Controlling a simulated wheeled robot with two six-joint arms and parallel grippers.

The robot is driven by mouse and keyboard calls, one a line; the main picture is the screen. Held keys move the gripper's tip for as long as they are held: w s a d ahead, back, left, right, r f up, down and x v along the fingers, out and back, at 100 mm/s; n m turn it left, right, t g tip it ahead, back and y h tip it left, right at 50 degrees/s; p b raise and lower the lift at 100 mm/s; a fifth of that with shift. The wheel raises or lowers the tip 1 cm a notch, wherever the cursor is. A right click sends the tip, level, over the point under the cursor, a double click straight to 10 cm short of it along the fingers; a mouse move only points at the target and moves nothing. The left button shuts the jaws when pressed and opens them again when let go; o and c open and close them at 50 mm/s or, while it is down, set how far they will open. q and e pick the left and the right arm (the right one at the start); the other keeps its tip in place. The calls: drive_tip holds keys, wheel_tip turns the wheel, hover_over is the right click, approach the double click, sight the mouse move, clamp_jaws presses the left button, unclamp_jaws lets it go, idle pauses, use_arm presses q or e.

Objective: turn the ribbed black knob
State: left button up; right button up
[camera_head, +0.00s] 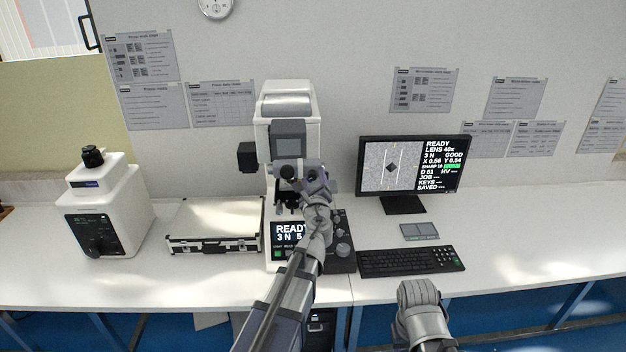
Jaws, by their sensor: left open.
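A white hardness tester (285,105) stands in the middle of the bench, with a lit screen (288,234) at its foot. My left arm reaches up across the front of the tester. My left gripper (304,178) is open at the tester's head, and I cannot make out its fingertips clearly. Rounded knobs (343,250) show on a dark panel right of the arm. A black block (246,157) sticks out of the tester's left side. I cannot tell which part is the ribbed black knob; my arm hides some of the machine. My right arm shows only as a grey link at lower right.
A white device (103,210) with a black top knob and front dial stands at the left. A closed silver case (213,225) lies beside it. A monitor (413,166), keyboard (410,261) and small grey pad (419,231) are at right. The far right bench is clear.

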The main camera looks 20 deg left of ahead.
use_arm(q)
drive_tip(key=shift+w, duration=0.1)
clamp_jaws()
idle(0.5)
